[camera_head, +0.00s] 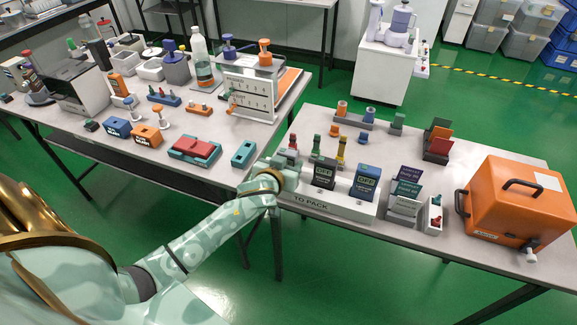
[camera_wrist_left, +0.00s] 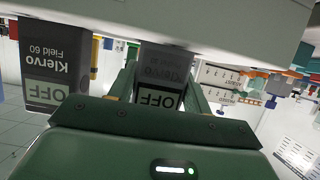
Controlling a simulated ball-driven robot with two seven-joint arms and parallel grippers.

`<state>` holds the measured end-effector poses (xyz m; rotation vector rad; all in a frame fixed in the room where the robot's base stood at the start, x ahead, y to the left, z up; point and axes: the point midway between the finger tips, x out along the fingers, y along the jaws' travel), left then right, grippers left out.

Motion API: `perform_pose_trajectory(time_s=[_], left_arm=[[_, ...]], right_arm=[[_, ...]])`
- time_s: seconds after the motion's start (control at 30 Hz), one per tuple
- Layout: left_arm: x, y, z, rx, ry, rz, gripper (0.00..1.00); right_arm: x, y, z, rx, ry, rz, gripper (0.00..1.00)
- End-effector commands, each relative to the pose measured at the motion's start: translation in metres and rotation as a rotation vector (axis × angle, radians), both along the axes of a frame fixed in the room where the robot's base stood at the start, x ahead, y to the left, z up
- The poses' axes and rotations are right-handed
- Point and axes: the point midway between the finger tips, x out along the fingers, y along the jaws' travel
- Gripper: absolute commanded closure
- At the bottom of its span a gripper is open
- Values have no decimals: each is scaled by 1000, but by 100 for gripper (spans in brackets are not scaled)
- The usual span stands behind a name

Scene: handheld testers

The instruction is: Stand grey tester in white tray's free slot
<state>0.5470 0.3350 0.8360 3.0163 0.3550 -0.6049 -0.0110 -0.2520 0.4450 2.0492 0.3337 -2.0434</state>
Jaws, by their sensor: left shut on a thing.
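My left gripper (camera_head: 286,174) is at the left end of the white tray (camera_head: 318,203) marked TO PACK. In the left wrist view, which is upside down, the gripper (camera_wrist_left: 158,100) is shut on the grey tester (camera_wrist_left: 163,68), whose screen reads OFF. The tester's lower end goes behind the tray's front wall (camera_wrist_left: 230,22); how deep it sits is hidden. The head view hides this tester behind my gripper. A dark tester (camera_head: 325,173) with a green OFF screen stands beside it in the tray; it also shows in the left wrist view (camera_wrist_left: 57,78). A blue tester (camera_head: 366,182) stands further right.
Several small coloured pieces stand behind the tray, near a grey rack (camera_head: 354,121). A card stand (camera_head: 404,204) and an orange case (camera_head: 515,200) are to the right. A left table holds a teal tray (camera_head: 183,153) and other testers. A gap separates the tables.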

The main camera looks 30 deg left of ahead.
Motion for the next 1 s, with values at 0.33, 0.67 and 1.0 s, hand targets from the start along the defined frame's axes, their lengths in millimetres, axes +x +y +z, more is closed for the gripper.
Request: perform_pose_trajectory(time_s=[0.33,0.67,1.0], left_arm=[[0,0,-2,-1,-1,0,48],[0,0,-1,0,-2,0,29],[-45,-12,25,-6,-3,0,29]], right_arm=[[1,0,0,0,-2,0,100],[1,-1,0,0,-2,0,100],[8,-1,22,-1,-19,1,100]])
